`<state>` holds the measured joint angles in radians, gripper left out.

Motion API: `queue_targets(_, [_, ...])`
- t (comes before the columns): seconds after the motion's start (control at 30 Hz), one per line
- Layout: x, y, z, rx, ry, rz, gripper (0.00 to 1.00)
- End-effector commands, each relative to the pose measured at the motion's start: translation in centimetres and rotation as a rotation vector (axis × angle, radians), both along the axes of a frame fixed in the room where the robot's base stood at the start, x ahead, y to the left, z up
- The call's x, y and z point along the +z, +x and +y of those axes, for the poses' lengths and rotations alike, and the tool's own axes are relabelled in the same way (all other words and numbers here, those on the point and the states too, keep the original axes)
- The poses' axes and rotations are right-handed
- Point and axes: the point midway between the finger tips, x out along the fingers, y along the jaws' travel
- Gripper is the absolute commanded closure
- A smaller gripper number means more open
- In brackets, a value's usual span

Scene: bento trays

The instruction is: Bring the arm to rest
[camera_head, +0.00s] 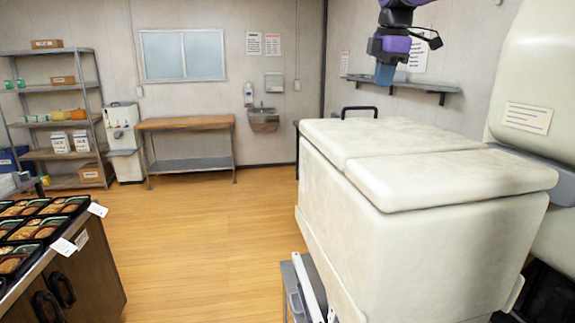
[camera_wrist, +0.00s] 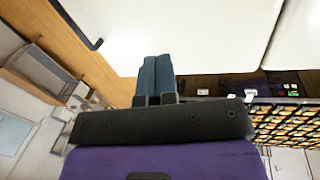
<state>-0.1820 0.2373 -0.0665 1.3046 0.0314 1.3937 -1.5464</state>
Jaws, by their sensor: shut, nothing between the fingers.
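My arm with its purple and black links hangs in from the top right in the head view. My gripper (camera_head: 384,73) points down there, above the far end of the cream padded box and in front of the wall shelf. In the wrist view my gripper (camera_wrist: 155,62) shows its two blue-grey fingers side by side, shut with nothing between them. The fingers touch nothing that I can see.
The large cream box (camera_head: 350,230) with two lids fills the right. A counter (camera_head: 85,270) with several filled bento trays (camera_head: 35,229) stands at the left. A storage rack (camera_head: 100,100) and a wooden table (camera_head: 185,123) stand at the back. The wooden floor (camera_head: 200,230) between is clear.

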Motion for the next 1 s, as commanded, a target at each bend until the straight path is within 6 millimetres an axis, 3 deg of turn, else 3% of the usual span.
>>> queue_targets(0.27, [0.5,-3.7,-1.4,-0.154,0.038,-0.018,1.0])
queue_targets(0.43, [0.5,-7.5,-2.7,-0.304,0.077,-0.035,1.0])
queue_targets(0.77, [-1.7,-19.0,-5.4,-0.744,0.207,-0.082,1.0])
queue_targets(1.0, [-5.7,-27.4,-6.8,-1.068,0.315,-0.115,1.0])
